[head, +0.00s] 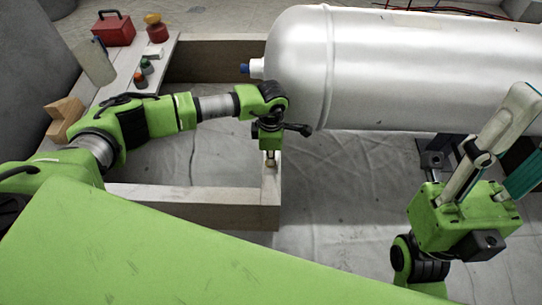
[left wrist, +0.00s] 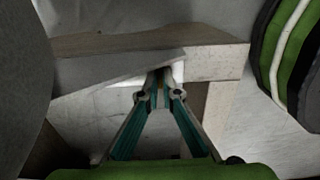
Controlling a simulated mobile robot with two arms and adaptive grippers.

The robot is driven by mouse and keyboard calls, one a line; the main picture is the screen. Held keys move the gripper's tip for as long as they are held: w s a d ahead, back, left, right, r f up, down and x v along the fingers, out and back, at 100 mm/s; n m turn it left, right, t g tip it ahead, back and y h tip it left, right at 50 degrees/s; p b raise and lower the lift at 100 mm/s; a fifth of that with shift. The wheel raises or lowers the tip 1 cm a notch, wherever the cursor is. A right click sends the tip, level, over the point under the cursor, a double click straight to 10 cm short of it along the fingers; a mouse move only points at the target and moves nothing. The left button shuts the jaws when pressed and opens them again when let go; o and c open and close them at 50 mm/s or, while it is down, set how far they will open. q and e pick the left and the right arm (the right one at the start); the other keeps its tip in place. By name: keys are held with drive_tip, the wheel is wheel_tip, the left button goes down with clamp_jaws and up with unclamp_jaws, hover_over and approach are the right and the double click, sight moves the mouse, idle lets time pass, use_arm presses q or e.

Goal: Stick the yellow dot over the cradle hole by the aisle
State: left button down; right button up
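A pale timber frame (head: 190,199) stands on the floor below and left of a large white tank (head: 400,65); whether it is the cradle I cannot tell. My left gripper (head: 270,158) points down at its right beam. In the left wrist view its fingertips (left wrist: 160,82) are together, close to the beam (left wrist: 215,62). A small white patch (left wrist: 178,72) shows by the tips; I cannot tell if it is held. No yellow dot and no hole can be made out. My right gripper (head: 508,140) is at the right, fingers spread, apart from the tank.
A grey bench (head: 128,70) at upper left carries a red toolbox (head: 113,30), a red pot with a yellow top (head: 156,28) and small bottles. A wooden block (head: 65,118) is at left.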

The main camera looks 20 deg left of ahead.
use_arm(q)
drive_tip(key=shift+f, duration=0.3)
drive_tip(key=c, duration=2.2)
unclamp_jaws()
drive_tip(key=shift+r, duration=0.1)
wheel_tip(320, 180, up, 12)
drive_tip(key=shift+f, duration=0.1)
